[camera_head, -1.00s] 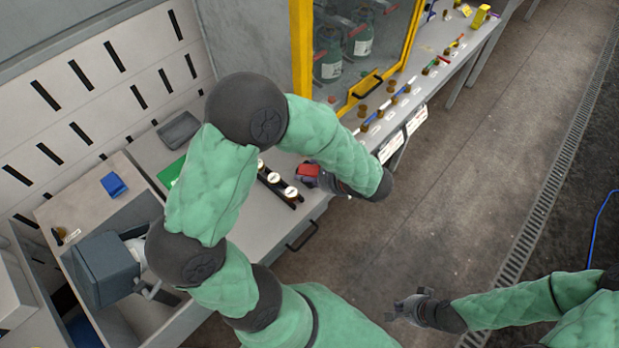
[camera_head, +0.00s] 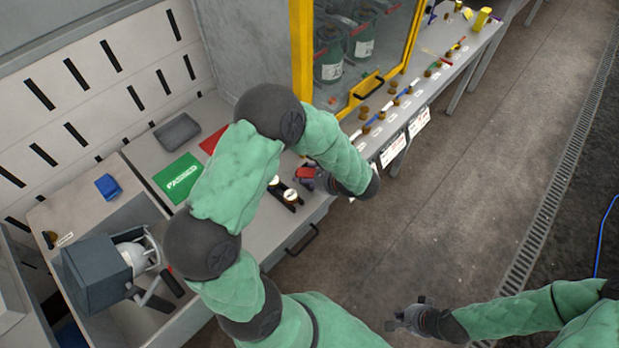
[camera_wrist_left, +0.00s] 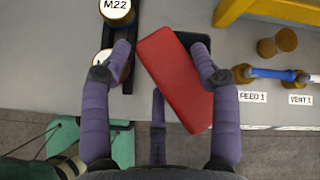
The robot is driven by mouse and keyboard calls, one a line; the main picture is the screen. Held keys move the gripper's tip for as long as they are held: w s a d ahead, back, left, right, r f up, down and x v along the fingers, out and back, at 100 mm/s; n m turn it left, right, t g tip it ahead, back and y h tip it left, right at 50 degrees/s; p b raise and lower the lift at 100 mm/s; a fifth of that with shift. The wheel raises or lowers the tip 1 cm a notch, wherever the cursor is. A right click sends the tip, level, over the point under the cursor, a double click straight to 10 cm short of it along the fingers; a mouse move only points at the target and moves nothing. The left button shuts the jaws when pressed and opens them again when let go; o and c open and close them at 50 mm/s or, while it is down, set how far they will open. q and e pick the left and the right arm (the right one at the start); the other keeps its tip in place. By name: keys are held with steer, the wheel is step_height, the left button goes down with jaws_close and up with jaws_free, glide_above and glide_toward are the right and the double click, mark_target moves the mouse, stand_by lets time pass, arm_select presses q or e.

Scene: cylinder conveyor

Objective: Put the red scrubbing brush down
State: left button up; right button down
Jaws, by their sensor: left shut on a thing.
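The red scrubbing brush (camera_head: 307,171) is at my left gripper (camera_head: 306,180), over the bench's front edge in the head view. In the left wrist view the brush (camera_wrist_left: 175,80) is a red block lying slantwise between the fingers of my left gripper (camera_wrist_left: 160,55). The gripper is shut on it. A dark piece shows behind the block's upper right. Whether the brush touches the bench is unclear. My right gripper (camera_head: 405,314) is empty and looks open, above the floor at lower right.
A black holder with white-topped cylinders (camera_head: 289,194), one marked M22 (camera_wrist_left: 117,10), is just left of the brush. A green PASSED mat (camera_head: 180,178) and grey tray (camera_head: 177,131) lie farther left. A yellow-framed cabinet (camera_head: 301,50) and labelled bench tools (camera_head: 392,107) are right.

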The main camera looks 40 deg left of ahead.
arm_select(q)
steer(key=shift+f+b, duration=0.4)
steer(key=shift+b, duration=0.05)
steer(key=shift+f, duration=0.2)
steer(key=o, duration=1.6)
steer(key=shift+r, duration=0.15)
